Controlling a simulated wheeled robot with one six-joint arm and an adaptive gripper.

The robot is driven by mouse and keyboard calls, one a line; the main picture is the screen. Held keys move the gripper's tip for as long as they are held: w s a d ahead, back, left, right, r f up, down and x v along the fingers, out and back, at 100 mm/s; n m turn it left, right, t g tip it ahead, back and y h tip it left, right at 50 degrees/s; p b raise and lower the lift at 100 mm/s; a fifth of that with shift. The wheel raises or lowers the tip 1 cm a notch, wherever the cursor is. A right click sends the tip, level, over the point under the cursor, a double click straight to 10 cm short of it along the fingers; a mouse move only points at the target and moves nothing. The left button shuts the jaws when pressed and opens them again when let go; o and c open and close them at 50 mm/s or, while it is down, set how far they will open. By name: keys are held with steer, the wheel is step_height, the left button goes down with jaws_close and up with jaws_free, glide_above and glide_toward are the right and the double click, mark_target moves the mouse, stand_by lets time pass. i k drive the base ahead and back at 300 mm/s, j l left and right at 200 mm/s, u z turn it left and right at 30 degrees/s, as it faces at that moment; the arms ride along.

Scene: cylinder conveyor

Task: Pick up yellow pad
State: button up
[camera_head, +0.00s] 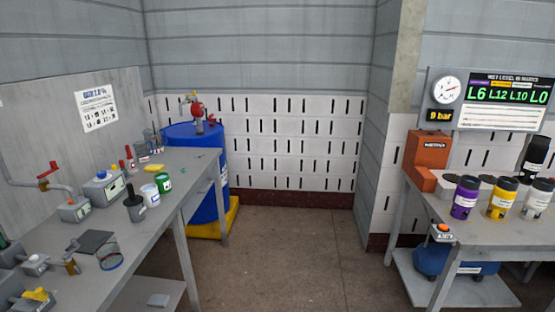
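A small flat yellow piece (154,168), which looks like the yellow pad, lies on the far part of the left workbench (175,205). It is behind a white cup (150,195) and a green cup (163,184). Another small yellow item (37,294) sits on a grey device at the near left corner of the same bench. My gripper is not in view.
A blue drum (207,180) on a yellow base stands past the left bench. The right bench (465,232) holds an orange box (427,150) and purple (465,198), yellow (501,199) and white (537,200) cylinders. The floor (285,255) between the benches is clear.

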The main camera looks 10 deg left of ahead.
mark_target(151, 168)
steer(key=i+u, duration=0.2)
steer(key=i, duration=0.35)
steer(key=i+l+u, duration=0.2)
steer(key=i, duration=0.35)
steer(key=i+l+u, duration=0.25)
steer(key=i, duration=0.25)
steer(key=i+l+u, duration=0.55)
steer(key=l, duration=0.3)
steer(key=i+l+u, duration=0.35)
steer(key=l, duration=0.4)
steer(key=i+l+u, duration=0.2)
steer(key=l, duration=0.15)
steer(key=i+l+u, duration=0.2)
steer(key=l, duration=0.2)
steer(key=k, duration=0.1)
